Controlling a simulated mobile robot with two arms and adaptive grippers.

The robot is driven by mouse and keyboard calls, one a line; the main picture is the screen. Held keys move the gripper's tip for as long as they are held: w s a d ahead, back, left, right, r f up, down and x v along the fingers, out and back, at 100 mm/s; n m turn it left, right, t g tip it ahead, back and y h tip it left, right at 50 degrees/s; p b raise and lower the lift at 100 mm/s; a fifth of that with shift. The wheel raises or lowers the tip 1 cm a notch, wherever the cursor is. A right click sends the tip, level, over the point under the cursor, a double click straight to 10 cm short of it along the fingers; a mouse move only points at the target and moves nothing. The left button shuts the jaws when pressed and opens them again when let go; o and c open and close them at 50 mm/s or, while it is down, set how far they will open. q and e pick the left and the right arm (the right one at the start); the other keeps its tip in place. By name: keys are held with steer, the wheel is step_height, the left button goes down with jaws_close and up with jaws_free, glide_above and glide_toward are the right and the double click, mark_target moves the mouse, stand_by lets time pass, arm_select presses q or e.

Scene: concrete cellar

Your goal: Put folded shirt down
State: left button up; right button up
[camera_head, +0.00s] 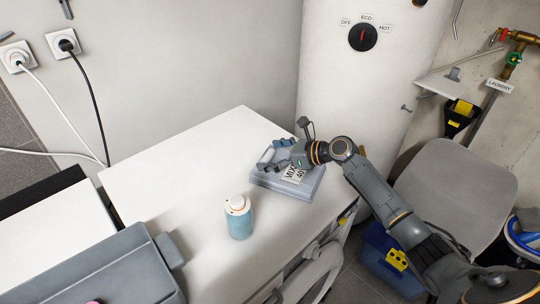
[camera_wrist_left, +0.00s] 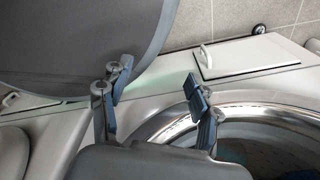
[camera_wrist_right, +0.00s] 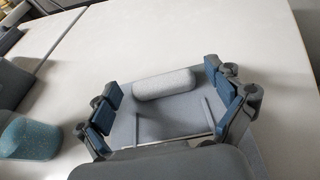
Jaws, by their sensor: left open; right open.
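The folded shirt (camera_head: 312,186) is a flat blue-grey bundle on the white top near the washing machine's front right edge. A label reading "MIX 40" shows on it. In the right wrist view the shirt (camera_wrist_right: 190,120) lies flat between the fingers, with a light grey rounded bar (camera_wrist_right: 163,83) at its far edge. My right gripper (camera_head: 278,155) is open over the shirt; its fingers also show in the right wrist view (camera_wrist_right: 160,95). Whether they touch the cloth I cannot tell. My left gripper (camera_wrist_left: 155,95) is open and empty by the round machine door (camera_wrist_left: 270,125).
A blue bottle with a white cap (camera_head: 238,218) stands on the white top (camera_head: 180,165), left of the shirt. A grey bin (camera_head: 110,270) is at the lower left. The white boiler (camera_head: 360,90) rises behind. The back left of the top is clear.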

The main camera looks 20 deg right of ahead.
step_height(320, 180, up, 4)
glide_above(302, 172)
steer(key=shift+d+f, duration=0.1)
steer(key=shift+s+d+r+b, duration=0.3)
steer(key=shift+s+d+r, duration=0.05)
stand_by(0.3)
